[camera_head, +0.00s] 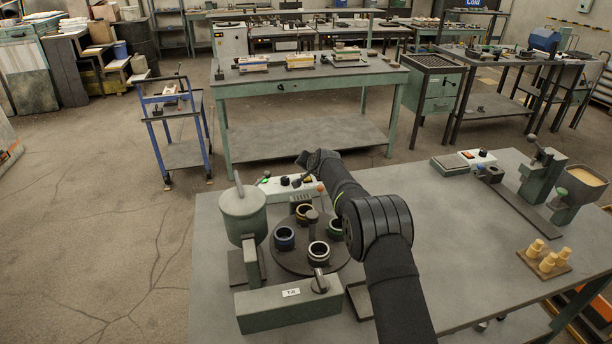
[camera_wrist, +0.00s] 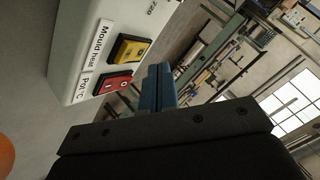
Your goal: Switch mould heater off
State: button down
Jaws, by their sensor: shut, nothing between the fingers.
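A pale control box (camera_wrist: 85,40) fills the upper left of the wrist view. It bears a label reading "Mould heat" (camera_wrist: 92,45) and another reading "Pot °C" (camera_wrist: 82,87). A yellow rocker switch (camera_wrist: 130,48) sits beside the first label, and a red rocker switch (camera_wrist: 113,83) marked I and O is beside the second. My gripper (camera_wrist: 160,86) is shut and empty, its blue fingers just right of the switches; I see no clear contact. In the head view the box (camera_head: 285,187) stands behind the turntable, partly hidden by my arm.
A dark turntable (camera_head: 288,262) carries several ring moulds, with a green pot (camera_head: 243,215) on its left and a green block labelled "Tilt" (camera_head: 287,306) in front. Yellow castings (camera_head: 548,262) lie at the right. The bench (camera_head: 460,250) is clear in the middle.

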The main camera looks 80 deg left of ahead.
aim_at(308, 178)
jog(key=shift+d+r, duration=0.15)
jog(key=shift+r, duration=1.05)
jog(key=shift+d+r, duration=0.15)
jog(key=shift+r, duration=1.05)
dwell(0.9)
